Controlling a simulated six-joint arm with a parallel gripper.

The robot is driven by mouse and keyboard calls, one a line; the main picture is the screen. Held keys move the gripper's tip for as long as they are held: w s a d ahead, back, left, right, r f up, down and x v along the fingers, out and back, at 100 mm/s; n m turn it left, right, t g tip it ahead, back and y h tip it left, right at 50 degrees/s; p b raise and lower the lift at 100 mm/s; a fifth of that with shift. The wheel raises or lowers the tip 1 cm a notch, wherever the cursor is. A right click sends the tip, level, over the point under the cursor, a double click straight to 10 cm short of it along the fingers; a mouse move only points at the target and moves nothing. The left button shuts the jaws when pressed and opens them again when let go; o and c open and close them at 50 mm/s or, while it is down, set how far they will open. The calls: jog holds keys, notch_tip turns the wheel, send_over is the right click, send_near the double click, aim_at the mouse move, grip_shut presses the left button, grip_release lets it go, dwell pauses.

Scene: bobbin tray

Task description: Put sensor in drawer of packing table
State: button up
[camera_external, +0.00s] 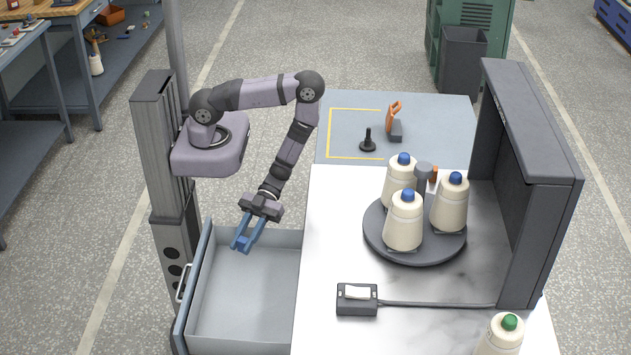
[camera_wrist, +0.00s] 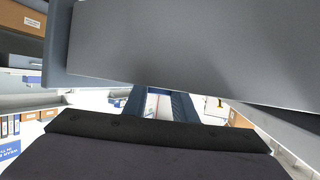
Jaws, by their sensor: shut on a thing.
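My gripper (camera_external: 241,244) has blue fingers and points down over the back left part of the open drawer (camera_external: 245,290). It is shut on a small bluish thing between its fingertips, which I take to be the sensor; the fingers mostly hide it and its shape is unclear. The drawer is grey, pulled out to the left of the packing table (camera_external: 325,230), and its visible floor is empty. In the wrist view, my gripper's blue fingers (camera_wrist: 158,104) show below a large grey surface, and the held thing cannot be made out.
A round dark tray (camera_external: 378,245) with cream bobbins stands on the table below a dark grey frame (camera_external: 525,190). A black box (camera_external: 357,309) with a white top piece lies near the drawer. A blue-grey mat (camera_external: 350,105) holds an orange-handled tool (camera_external: 394,118) and a black peg (camera_external: 368,144).

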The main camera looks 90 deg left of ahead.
jog(key=o, duration=1)
jog(key=shift+r+p, duration=0.35)
jog(key=shift+r, duration=0.1)
jog(key=b+v, duration=0.1)
jog(key=v, duration=1.1)
jog(key=shift+r, duration=0.15)
